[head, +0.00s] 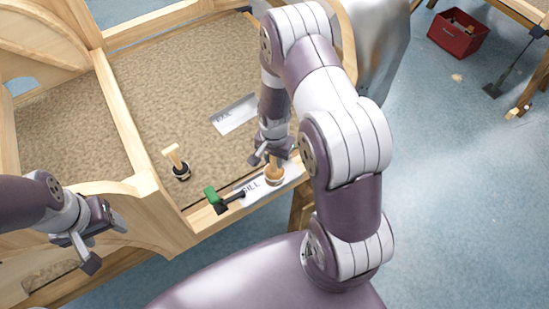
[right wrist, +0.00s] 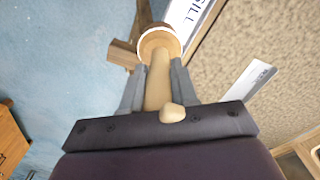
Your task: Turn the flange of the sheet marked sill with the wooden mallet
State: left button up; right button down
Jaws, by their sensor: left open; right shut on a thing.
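The sheet marked SILL (head: 288,178) lies on the front rail of the wooden frame, under the mallet; its lettered end also shows in the right wrist view (right wrist: 190,14). My right gripper (head: 268,156) is shut on the handle of the wooden mallet (head: 274,176). In the right wrist view the mallet's round head (right wrist: 160,40) is beyond the fingers and overlaps the sheet's edge; I cannot tell whether they touch. A black clamp with a green handle (head: 211,194) sits at the sheet's left end. My left gripper (head: 103,242) is open and empty, left of the clamp.
Another marked sheet (head: 235,114) lies on the brown floor panel behind. A pale-handled tool with a dark, banded head (head: 180,170) stands left of it. Wooden frame members (head: 122,120) rise at the left. A red box (head: 458,33) stands on the blue floor at the far right.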

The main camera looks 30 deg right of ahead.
jog(key=shift+s+f, duration=0.1)
jog(key=shift+f, duration=0.05)
jog(key=s+a, duration=0.1)
jog(key=s+a+r+p, duration=0.1)
jog(key=s, duration=0.1)
jog(key=s+a, duration=0.1)
jog(key=s+b, duration=0.1)
jog(key=s, duration=0.1)
jog(key=s+a+r, duration=0.1)
jog(key=shift+s+a, duration=0.2)
jog(key=shift+a, duration=0.1)
